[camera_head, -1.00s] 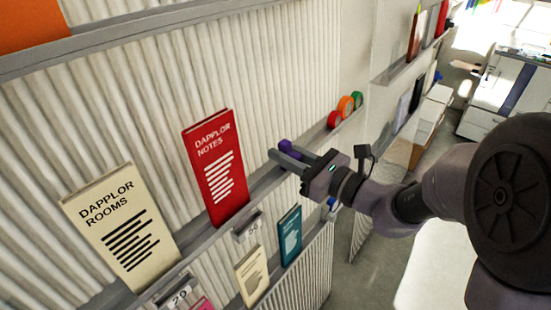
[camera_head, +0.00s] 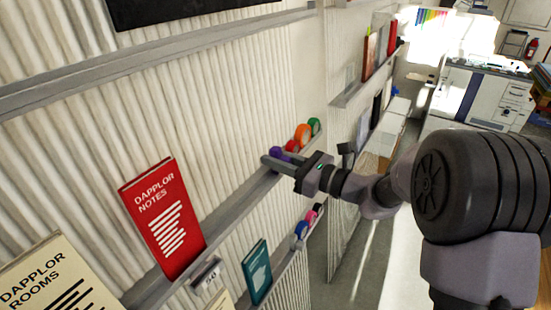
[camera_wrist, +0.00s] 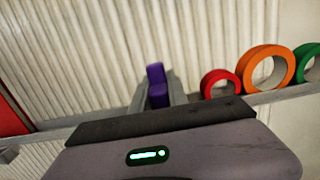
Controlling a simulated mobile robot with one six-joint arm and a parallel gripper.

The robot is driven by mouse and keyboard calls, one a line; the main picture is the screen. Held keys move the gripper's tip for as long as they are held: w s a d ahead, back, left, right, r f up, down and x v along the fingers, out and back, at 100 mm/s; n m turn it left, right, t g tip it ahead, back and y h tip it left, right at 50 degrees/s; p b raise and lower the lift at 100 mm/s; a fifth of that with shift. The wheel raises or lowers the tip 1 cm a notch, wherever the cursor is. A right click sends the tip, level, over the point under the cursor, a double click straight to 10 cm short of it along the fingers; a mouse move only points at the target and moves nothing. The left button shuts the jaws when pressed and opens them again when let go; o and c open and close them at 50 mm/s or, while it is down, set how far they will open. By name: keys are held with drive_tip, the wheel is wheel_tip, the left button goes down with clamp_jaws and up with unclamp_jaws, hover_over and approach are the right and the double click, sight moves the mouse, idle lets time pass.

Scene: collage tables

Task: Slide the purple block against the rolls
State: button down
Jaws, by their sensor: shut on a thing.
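The purple block (camera_wrist: 157,88) is between the fingers of my gripper (camera_wrist: 158,98) in the wrist view, over the shelf ledge. In the head view the purple block (camera_head: 276,151) shows at the fingertips of my gripper (camera_head: 279,162), which is shut on it. The rolls stand in a row to its right on the ledge: a red roll (camera_wrist: 221,84), a larger orange roll (camera_wrist: 267,68) and a green roll (camera_wrist: 309,64) cut by the picture edge. In the wrist view a gap lies between my right finger and the red roll. The block's underside is hidden.
The narrow ledge (camera_head: 226,213) runs along a ribbed wall. A red book (camera_head: 163,219) stands on it to the left. A lower ledge holds a teal book (camera_head: 257,271) and more small rolls (camera_head: 301,230). The ledge between red book and block is clear.

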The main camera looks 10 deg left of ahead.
drive_tip(key=c, duration=1.3)
unclamp_jaws()
drive_tip(key=p+v, duration=0.1)
drive_tip(key=v, duration=1.6)
drive_tip(key=shift+s+d, duration=0.2)
drive_tip(key=shift+c, duration=0.3)
